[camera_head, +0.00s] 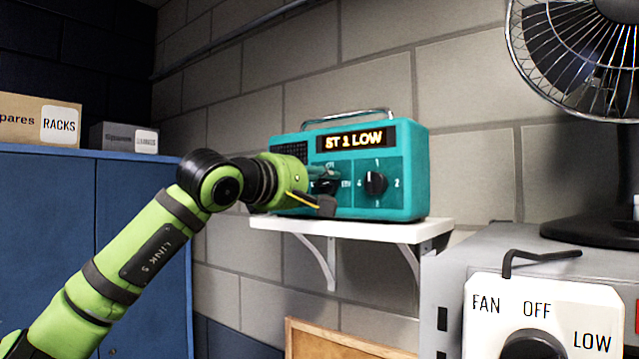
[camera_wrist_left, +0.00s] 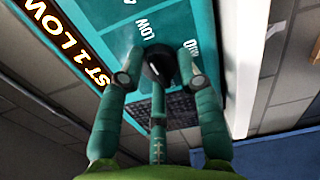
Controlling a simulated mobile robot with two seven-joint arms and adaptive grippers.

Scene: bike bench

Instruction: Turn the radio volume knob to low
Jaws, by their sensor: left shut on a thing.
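The teal radio (camera_head: 405,200) stands on a white wall shelf, and its display reads "ST 1 LOW". Its right knob (camera_head: 375,184), black with a white mark, has numbers around it and is free. My left gripper (camera_head: 325,188) is at the radio's left knob and mostly covers it in the head view. In the left wrist view the black volume knob (camera_wrist_left: 157,65) sits between the fingers of my left gripper (camera_wrist_left: 158,72), which are shut on it. The labels "LOW" and "MID" show beside it. My right gripper is in neither view.
The white shelf (camera_head: 432,228) has brackets under it. A grey unit (camera_head: 450,290) with a fan dial plate (camera_head: 590,310) stands at lower right, with a hex key and a fan (camera_head: 585,60) on top. Blue cabinets (camera_head: 130,240) with boxes stand at left.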

